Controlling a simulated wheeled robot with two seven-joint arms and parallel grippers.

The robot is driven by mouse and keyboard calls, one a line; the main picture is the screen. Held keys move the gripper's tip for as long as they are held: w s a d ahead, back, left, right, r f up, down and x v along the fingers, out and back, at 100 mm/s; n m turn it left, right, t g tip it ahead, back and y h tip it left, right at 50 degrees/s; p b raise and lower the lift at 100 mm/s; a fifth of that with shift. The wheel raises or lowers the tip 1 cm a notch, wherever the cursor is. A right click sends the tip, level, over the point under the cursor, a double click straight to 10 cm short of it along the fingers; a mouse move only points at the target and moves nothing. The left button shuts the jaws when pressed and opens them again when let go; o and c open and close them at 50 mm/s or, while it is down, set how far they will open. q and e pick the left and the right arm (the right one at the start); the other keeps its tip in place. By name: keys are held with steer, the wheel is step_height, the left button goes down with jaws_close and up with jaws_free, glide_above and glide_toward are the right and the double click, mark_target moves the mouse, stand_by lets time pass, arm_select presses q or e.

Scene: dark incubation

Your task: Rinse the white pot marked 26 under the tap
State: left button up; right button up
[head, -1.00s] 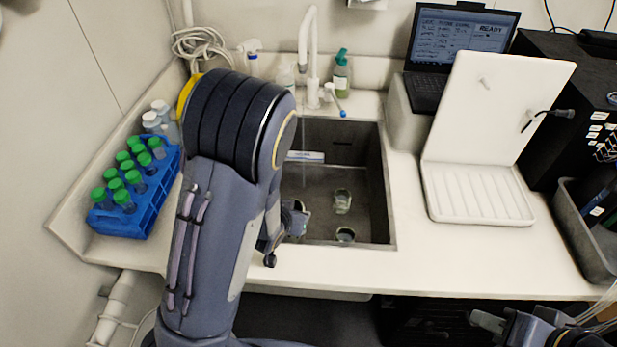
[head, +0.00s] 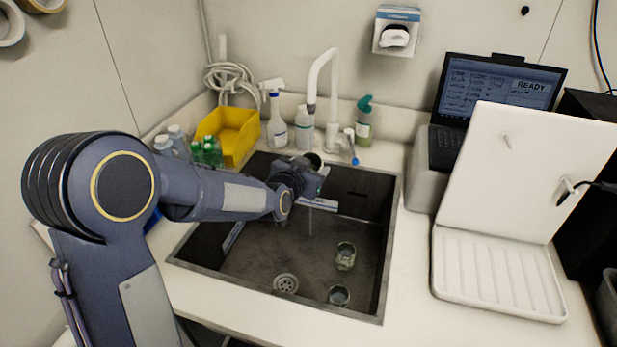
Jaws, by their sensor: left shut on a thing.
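My left gripper (head: 312,183) reaches over the sink (head: 255,252) from the left and is shut on a small pot (head: 316,160). Only the pot's pale rim and dark opening show clearly; its number cannot be read, and the jaws hide much of it. The white tap (head: 331,92) curves over the sink's back edge, with its dark spout end above the pot. A blue-tipped lever (head: 354,160) is at the tap's base. I cannot tell for certain whether water is running. My right gripper is out of view.
Two small pots, one (head: 345,257) behind the other (head: 339,296), are in the sink near the drain (head: 286,284). A yellow bin (head: 228,137), spray bottle (head: 276,120) and green-topped bottle (head: 364,121) stand behind. A white drying rack (head: 500,270) and laptop (head: 497,92) are right.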

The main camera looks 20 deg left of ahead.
mark_target(314, 161)
arm_select(q)
steer(key=x, duration=0.3)
steer(key=shift+w+a, duration=0.3)
steer(key=shift+w, duration=0.05)
steer(key=a+r+x, duration=0.1)
steer(key=x, duration=0.8)
steer(key=shift+w+a+b, duration=0.25)
steer(key=shift+a+b, duration=0.2)
steer(key=shift+d, duration=0.15)
steer(key=shift+d, duration=0.5)
steer(key=shift+a+b, duration=0.1)
steer(key=shift+b, duration=0.2)
